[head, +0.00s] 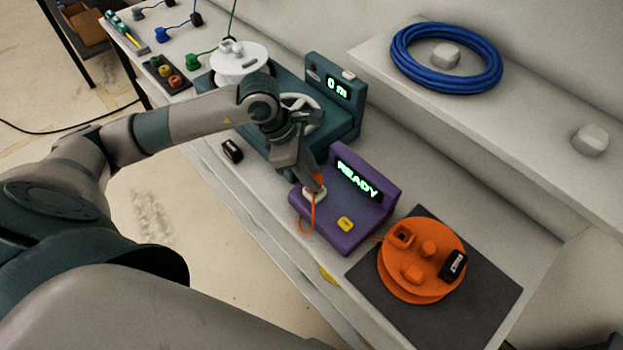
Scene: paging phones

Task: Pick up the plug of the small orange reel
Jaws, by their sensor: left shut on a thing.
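The small orange reel (428,247) lies flat on a dark grey mat (375,298) at the lower right, with a black label on its edge. My left gripper (309,180) is over the left part of a purple unit (338,234) and is shut on the orange plug (319,182). The plug is at or just above a pale round pad on that unit; I cannot tell whether they touch. An orange cord (313,215) hangs in a loop below the plug. The gripper partly hides the plug. My right gripper is out of view.
The purple unit has a READY screen (358,178) and a yellow button (345,223). Behind my left wrist stands a teal unit (335,88) with a white drum (240,62). A blue cable coil (446,58) lies on the raised shelf. A black block (232,150) sits near the bench's front edge.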

